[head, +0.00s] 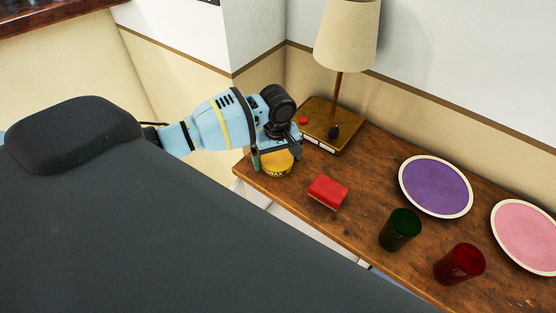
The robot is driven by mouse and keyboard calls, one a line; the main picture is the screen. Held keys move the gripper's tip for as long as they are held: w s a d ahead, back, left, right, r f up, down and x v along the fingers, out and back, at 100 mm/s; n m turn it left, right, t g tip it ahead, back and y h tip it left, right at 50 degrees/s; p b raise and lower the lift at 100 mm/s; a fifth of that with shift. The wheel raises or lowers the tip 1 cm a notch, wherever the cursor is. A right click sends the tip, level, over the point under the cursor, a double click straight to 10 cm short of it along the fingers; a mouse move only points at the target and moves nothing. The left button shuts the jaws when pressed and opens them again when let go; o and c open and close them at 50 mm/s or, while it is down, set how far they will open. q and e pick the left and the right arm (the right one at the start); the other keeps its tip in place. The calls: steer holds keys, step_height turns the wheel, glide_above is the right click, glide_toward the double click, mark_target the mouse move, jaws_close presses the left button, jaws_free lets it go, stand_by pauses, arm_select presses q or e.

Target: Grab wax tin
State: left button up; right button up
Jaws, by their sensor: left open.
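The wax tin (275,170) is a round yellow tin with dark "WAX" lettering. It sits near the left end of the wooden shelf top, close to the front edge. My left gripper (274,157) is at the tin, coming in from the left and above. Its jaws are open, with one finger at the tin's left side and the other toward its right. The gripper hides part of the tin's top and back. I cannot tell whether the fingers touch it. My right gripper is not in view.
A red box (328,191) lies just right of the tin. A lamp (345,40) stands on a wooden base behind. A green cup (400,229), a red cup (459,264), a purple plate (436,187) and a pink plate (529,236) are further right. The wall runs behind.

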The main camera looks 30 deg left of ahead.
mark_target(276, 158)
arm_select(q)
steer(key=shift+r, duration=0.1)
steer(key=c, duration=1.1)
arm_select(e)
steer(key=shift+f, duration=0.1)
arm_select(q)
steer(key=shift+w+r, duration=0.1)
steer(key=shift+r, duration=0.4)
steer(key=r, duration=0.2)
steer(key=shift+s+a+r, duration=0.1)
steer(key=shift+s+r, duration=0.1)
steer(key=shift+r, duration=0.2)
steer(key=s, duration=0.1)
steer(key=s+a+p, duration=0.1)
steer(key=s, duration=0.3)
steer(key=shift+s+a+r, duration=0.15)
steer(key=shift+a+r, duration=0.1)
steer(key=shift+a, duration=0.15)
steer(key=s+a, duration=0.1)
steer(key=s, duration=0.2)
steer(key=s+a, duration=0.1)
steer(key=s, duration=0.2)
steer(key=s+a, duration=0.1)
steer(key=s, duration=0.2)
steer(key=shift+s+r, duration=0.25)
steer(key=shift+r, duration=0.1)
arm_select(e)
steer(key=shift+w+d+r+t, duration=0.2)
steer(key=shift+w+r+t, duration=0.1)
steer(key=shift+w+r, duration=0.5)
